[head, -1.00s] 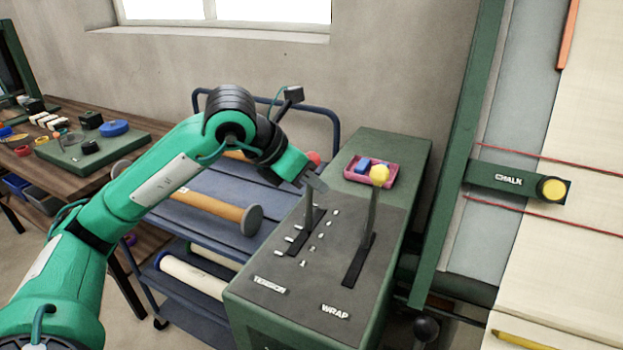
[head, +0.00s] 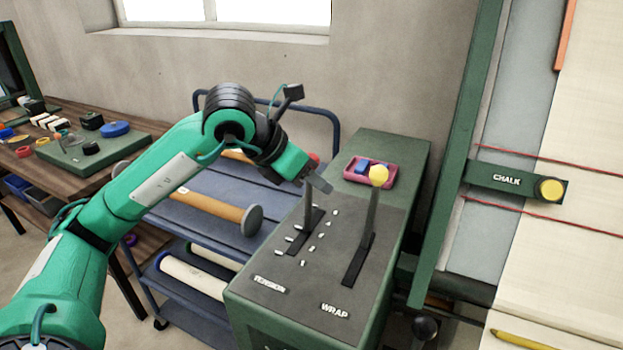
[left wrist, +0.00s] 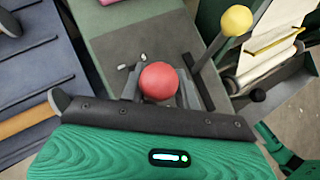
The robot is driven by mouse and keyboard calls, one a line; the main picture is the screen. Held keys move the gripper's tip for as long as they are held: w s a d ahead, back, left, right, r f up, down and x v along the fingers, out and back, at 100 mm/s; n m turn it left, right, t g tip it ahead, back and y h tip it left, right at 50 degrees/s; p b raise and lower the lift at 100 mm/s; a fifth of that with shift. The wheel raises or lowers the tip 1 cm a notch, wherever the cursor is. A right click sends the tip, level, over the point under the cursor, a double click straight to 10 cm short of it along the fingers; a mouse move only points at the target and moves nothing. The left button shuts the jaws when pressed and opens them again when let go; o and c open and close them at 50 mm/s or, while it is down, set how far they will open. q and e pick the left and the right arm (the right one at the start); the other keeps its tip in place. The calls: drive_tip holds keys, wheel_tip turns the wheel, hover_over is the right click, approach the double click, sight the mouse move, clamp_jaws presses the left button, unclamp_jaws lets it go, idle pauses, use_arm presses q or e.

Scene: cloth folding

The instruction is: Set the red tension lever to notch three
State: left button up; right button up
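The red knob (head: 314,158) tops the tension lever (head: 307,207), which stands in a slot with white notch marks beside the TENSION label (head: 269,285). In the left wrist view the round red knob (left wrist: 158,80) sits in front of my left gripper, with grey finger parts showing on both sides of it. My left gripper (head: 319,184) is at the top of this lever, just below the knob in the head view. The knob hides the space between the fingers, so its grip is unclear. My right gripper is not in view.
The yellow-knobbed WRAP lever (head: 370,220) stands close to the right on the same green console (head: 390,140). A pink tray (head: 350,172) with blue pieces sits behind. A blue cart (head: 232,235) with rolls is left; a CHALK arm (head: 505,181) is right.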

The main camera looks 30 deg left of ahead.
use_arm(q)
drive_tip(key=shift+o, duration=1)
drive_tip(key=shift+s+d+r, duration=0.1)
drive_tip(key=shift+s+d, duration=0.1)
drive_tip(key=shift+a, duration=0.3)
drive_tip(key=v, duration=1.3)
drive_tip(key=shift+r, duration=0.25)
drive_tip(key=shift+s+d, duration=0.1)
drive_tip(key=shift+d, duration=0.05)
